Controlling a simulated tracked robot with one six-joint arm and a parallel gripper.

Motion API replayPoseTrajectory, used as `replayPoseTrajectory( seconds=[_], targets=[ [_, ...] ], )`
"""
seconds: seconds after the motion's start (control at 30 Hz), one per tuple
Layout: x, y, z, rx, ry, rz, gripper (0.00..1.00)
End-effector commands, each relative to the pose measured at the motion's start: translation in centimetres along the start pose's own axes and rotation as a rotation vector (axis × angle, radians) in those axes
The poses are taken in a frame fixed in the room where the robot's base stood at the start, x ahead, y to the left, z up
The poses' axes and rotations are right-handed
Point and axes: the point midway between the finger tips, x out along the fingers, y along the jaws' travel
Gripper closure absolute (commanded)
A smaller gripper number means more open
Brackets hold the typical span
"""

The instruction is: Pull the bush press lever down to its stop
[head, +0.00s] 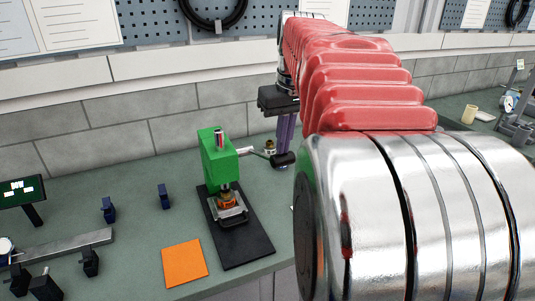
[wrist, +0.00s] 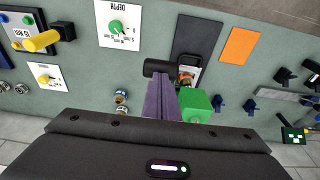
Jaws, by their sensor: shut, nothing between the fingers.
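The green bush press (head: 217,160) stands upright on a black base plate (head: 258,242) on the bench; it also shows in the wrist view (wrist: 195,104). Its lever (head: 260,154) sticks out to the right in the head view, roughly level, and ends in a black grip (head: 284,159). My gripper (head: 286,147) points down with its purple fingers shut and empty. The fingers are just behind the black grip in the head view. In the wrist view the fingertips (wrist: 168,80) appear close to the grip (wrist: 157,67); I cannot tell whether they touch.
An orange mat (head: 185,263) lies left of the base plate. Blue clamps (head: 108,210), black clamps (head: 90,263) and a metal bar (head: 60,250) are further left. Brass fittings (wrist: 121,97) stand near the gripper. A tiled wall (head: 115,115) closes the back.

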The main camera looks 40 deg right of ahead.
Motion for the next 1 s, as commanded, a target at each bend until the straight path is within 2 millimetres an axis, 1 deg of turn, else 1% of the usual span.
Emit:
replayPoseTrajectory(
  seconds=[0.33, 0.73, 1.0],
  targets=[
    [0.7, 0.0, 0.2, 0.0, 0.001, 0.0, 1.0],
    [2.6, 0.0, 1.3, 0.0, 0.0, 0.0, 1.0],
    [2.9, 0.0, 1.4, 0.0, 0.0, 0.0, 1.0]
  ],
)
